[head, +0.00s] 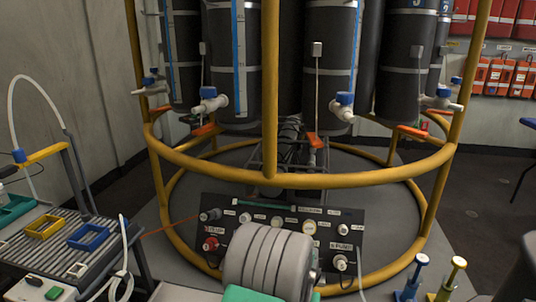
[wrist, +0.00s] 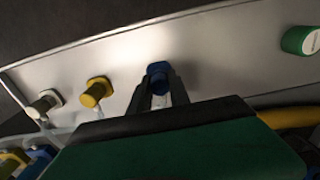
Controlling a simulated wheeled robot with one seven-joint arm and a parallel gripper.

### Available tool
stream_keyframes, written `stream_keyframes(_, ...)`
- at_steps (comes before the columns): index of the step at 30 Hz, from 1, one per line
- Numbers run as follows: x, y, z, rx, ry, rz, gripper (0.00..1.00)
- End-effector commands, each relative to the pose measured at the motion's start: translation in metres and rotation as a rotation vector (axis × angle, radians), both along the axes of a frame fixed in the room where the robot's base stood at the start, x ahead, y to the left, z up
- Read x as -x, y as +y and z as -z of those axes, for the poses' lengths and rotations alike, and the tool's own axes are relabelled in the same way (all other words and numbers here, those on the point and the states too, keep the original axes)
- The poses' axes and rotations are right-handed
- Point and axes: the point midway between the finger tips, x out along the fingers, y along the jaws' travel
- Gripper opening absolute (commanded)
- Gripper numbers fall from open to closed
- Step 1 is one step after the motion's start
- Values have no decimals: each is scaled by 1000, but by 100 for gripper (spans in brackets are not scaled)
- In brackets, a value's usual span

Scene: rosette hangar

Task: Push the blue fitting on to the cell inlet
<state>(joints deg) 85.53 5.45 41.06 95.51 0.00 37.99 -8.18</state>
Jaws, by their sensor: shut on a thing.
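In the wrist view, my gripper (wrist: 160,90) is shut on a blue fitting (wrist: 157,70). The blue fitting shows at the fingertips in front of a pale grey panel (wrist: 215,55). I cannot tell whether it touches the panel. The cell inlet cannot be made out; the fingers and the fitting hide what lies directly behind them. A yellow fitting (wrist: 97,92) and a white fitting (wrist: 45,103) stand on the panel's left side, and a green one (wrist: 300,40) is at the far right. The fingertips do not show in the head view.
A yellow tubular frame (head: 270,175) surrounds black cylinders (head: 325,60) with blue and white valves. A dark labelled panel (head: 285,212) sits low in front. A bench (head: 85,262) with trays and a white hose stands left.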

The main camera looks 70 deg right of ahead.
Motion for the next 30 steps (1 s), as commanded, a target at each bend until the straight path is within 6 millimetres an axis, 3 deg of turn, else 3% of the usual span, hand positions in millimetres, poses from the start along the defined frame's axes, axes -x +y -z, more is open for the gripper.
stream_keyframes(30, 0, 0, -43, 1, 0, 0, 0)
